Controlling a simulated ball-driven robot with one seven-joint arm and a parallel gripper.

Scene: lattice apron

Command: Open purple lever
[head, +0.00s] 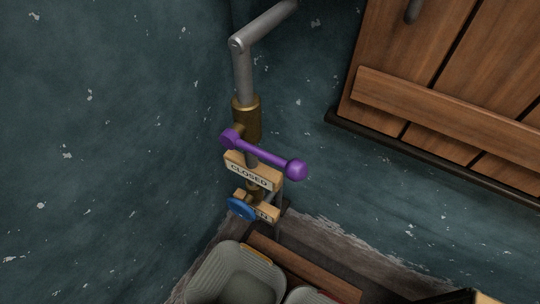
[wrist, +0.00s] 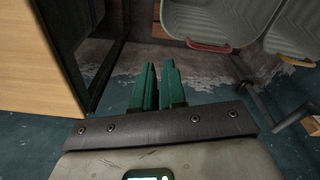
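The purple lever (head: 262,154) is in the head view, mounted on a grey vertical pipe (head: 243,75) at a brass fitting (head: 246,118). It slants from upper left down to a round knob at lower right. A wooden sign reading CLOSED (head: 249,172) is just below it. My gripper (wrist: 160,64) shows only in the wrist view. Its two green fingers are close together, with nothing seen between them. It points toward the floor and grey bins, and the lever is not in that view.
A blue handle (head: 242,208) sits lower on the pipe, partly covering a second sign (head: 268,213). Grey bins (head: 235,272) stand below; they also show in the wrist view (wrist: 205,22). A wooden shutter (head: 450,75) is on the right wall. A light wooden panel (wrist: 35,60) is at the wrist view's left.

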